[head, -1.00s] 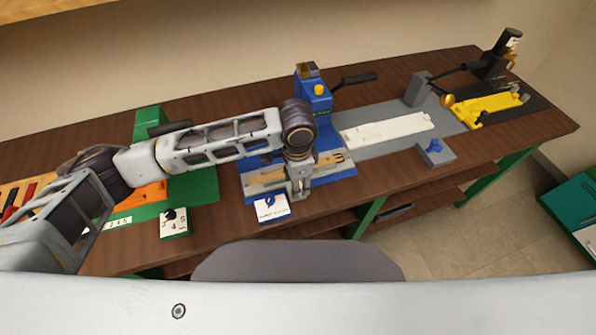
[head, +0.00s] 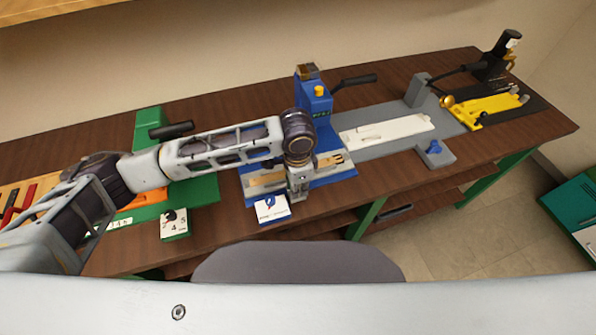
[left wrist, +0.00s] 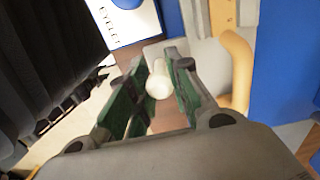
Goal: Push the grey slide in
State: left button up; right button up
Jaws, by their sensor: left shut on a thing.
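The blue fixture (head: 338,172) stands mid-table with a tan strip (head: 268,179) lying along it. My left gripper (head: 299,190) points down at its front edge in the head view. In the left wrist view the gripper (left wrist: 150,92) is shut on a pale round knob (left wrist: 158,82), which sits between the green finger pads. The grey slide (left wrist: 195,58) shows just beyond the knob, beside a tan curved piece (left wrist: 237,65). My arm and hand hide most of the slide in the head view. My right gripper is not in view.
A blue press with a black lever (head: 355,81) rises behind the fixture. A small white card block (head: 272,208) stands close in front. To the right are a grey board (head: 372,148) with a white strip and a yellow fixture (head: 485,106). A green station (head: 195,192) lies left.

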pick_arm(q)
jog(key=shift+w, duration=0.1)
jog(key=shift+w+a+p, duration=0.2)
jog(key=shift+w+p, duration=0.2)
jog(key=shift+w, duration=0.35)
jog(key=shift+w+a, duration=0.1)
jog(key=shift+w+a+p, duration=0.1)
jog(key=shift+w+p, duration=0.25)
jog(key=shift+p, duration=0.1)
jog(key=shift+w+a, duration=0.1)
jog(key=shift+w, duration=0.4)
jog(key=shift+w+a+p, duration=0.25)
jog(key=shift+w+p, duration=0.3)
jog(key=shift+w, duration=0.1)
dwell(0.4)
